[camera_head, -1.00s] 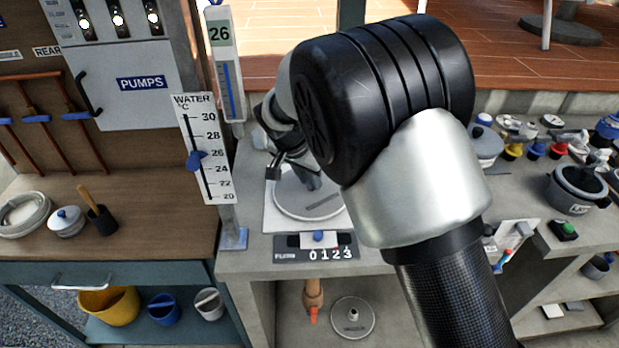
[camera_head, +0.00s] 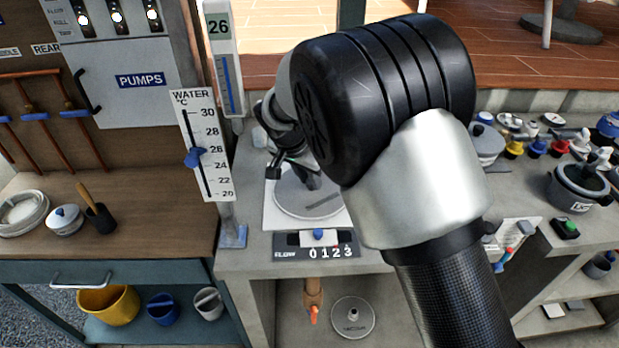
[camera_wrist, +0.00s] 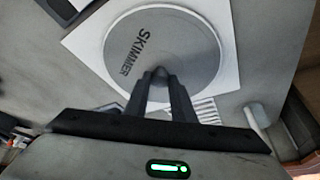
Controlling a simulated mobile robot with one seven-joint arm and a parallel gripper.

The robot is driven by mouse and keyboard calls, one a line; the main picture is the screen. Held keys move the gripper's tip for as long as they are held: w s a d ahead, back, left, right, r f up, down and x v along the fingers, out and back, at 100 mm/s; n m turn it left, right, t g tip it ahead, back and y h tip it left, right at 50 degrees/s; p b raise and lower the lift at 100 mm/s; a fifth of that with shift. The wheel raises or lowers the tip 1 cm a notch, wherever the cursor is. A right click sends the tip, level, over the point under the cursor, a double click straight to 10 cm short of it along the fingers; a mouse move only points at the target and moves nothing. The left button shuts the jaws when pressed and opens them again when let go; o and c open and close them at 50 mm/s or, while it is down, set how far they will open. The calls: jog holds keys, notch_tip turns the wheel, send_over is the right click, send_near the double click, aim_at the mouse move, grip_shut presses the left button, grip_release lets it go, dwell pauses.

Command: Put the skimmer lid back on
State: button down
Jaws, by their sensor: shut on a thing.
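The skimmer lid is a round grey disc (camera_wrist: 135,55) marked SKIMMER, with a small knob at its middle. In the wrist view my gripper (camera_wrist: 160,76) is shut on that knob, fingers pointing at the disc. The lid lies over a white square plate (camera_wrist: 88,43), and a pale rim shows around the disc. In the head view the lid (camera_head: 296,198) is over the same plate on the grey counter, with my gripper (camera_head: 308,178) above it and partly hidden by my arm. I cannot tell whether the lid sits flush.
A flow counter (camera_head: 316,245) stands just in front of the plate. A water temperature scale (camera_head: 207,150) and its post rise at the left. A pot (camera_head: 578,188) and several small fittings stand to the right. A vacuum plate (camera_head: 353,318) lies on the shelf below.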

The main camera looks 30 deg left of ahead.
jog(key=c, duration=1.3)
grip_release()
jog(key=shift+f, duration=0.1)
jog(key=shift+o, duration=0.2)
jog(key=shift+r+p, duration=1.2)
jog(key=shift+r, duration=1.35)
notch_tip(320, 180, up, 4)
jog(key=shift+r+p, duration=0.1)
jog(key=shift+p, duration=0.85)
